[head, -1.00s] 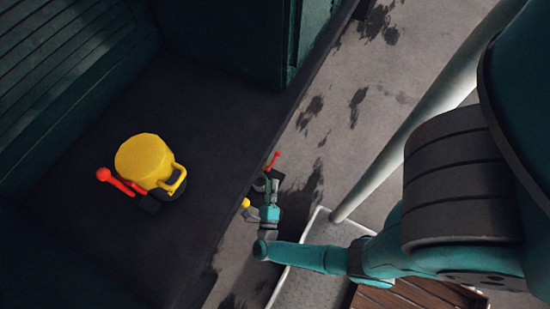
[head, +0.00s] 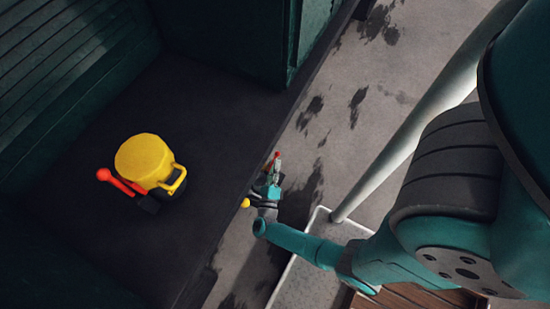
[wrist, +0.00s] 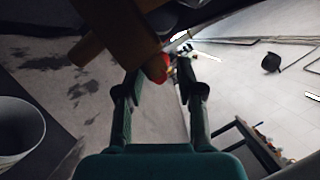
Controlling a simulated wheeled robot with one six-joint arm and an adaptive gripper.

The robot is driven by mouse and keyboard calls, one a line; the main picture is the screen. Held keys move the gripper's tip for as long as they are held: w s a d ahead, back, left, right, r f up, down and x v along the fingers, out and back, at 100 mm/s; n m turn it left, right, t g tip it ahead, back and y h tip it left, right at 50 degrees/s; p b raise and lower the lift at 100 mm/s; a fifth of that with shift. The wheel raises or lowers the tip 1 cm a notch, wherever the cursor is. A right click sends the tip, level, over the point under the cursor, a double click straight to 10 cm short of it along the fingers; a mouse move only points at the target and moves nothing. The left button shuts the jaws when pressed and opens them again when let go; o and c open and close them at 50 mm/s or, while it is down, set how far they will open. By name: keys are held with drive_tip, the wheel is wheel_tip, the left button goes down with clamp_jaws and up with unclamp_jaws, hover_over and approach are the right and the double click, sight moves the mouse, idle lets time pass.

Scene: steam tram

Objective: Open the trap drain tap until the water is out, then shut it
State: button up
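A small red handle (head: 276,157), which looks like the tap's lever, shows beside the dark platform edge in the head view. My gripper (head: 273,176) is right at it and covers most of it. In the wrist view, a red-orange knob (wrist: 160,67) sits between the fingertips of my gripper (wrist: 160,80). The two fingers are apart, with gaps beside the knob; I cannot tell whether either touches it. The tap body and any water outlet are hidden or too dark to make out.
A yellow canister (head: 143,158) with a red lever (head: 115,180) stands on the dark platform. A small yellow ball (head: 245,203) is at the platform edge. A pale pole (head: 400,130) rises on the right. A round container (wrist: 18,130) shows at left in the wrist view. Dark stains mark the floor.

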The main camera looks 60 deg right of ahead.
sight(275, 158)
drive_tip(key=shift+x, duration=1.7)
clamp_jaws()
